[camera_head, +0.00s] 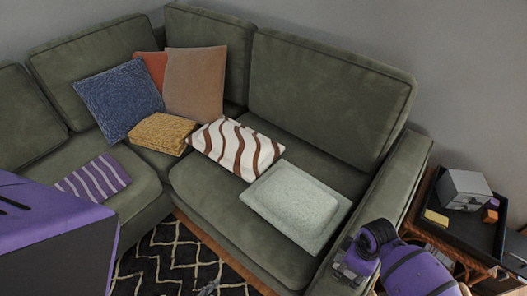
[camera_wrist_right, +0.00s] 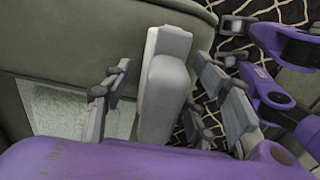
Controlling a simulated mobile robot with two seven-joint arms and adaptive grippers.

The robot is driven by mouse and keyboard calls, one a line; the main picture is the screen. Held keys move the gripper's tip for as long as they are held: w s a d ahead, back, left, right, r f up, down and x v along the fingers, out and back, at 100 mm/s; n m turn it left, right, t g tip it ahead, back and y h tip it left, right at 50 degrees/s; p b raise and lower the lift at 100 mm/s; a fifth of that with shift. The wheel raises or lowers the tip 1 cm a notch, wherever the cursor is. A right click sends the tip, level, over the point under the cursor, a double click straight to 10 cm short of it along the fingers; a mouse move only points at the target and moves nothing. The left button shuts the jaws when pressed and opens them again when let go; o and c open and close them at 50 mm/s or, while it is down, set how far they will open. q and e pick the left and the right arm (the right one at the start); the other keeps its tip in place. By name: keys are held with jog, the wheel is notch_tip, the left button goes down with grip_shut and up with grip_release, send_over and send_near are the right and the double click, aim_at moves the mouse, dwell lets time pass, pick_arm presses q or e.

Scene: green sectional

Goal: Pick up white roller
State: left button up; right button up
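A pale grey-white object (camera_wrist_right: 166,90), which looks like the white roller, stands out between the fingers of my right gripper (camera_wrist_right: 150,98) in the right wrist view. Gaps show between it and the fingers, so the gripper looks open around it without clear contact. In the head view my right gripper (camera_head: 352,264) is over the sofa's right armrest, and I cannot make out the roller there. Grey fingers that look like my left gripper (camera_wrist_right: 228,92) are at the right of the wrist view. Only a grey tip (camera_head: 208,290) shows at the head view's bottom edge.
A pale square tray-like piece (camera_head: 258,203) lies on the green sofa (camera_head: 205,195) beside the armrest (camera_head: 405,175). A striped pillow (camera_head: 237,147) and folded yellow cloth (camera_head: 160,131) are farther left. A dark tray (camera_head: 470,232) with small boxes stands right. A patterned rug (camera_head: 170,262) lies in front.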

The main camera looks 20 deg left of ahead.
jog(key=c, duration=1.1)
jog(key=shift+c, duration=0.3)
jog(key=shift+r, duration=0.15)
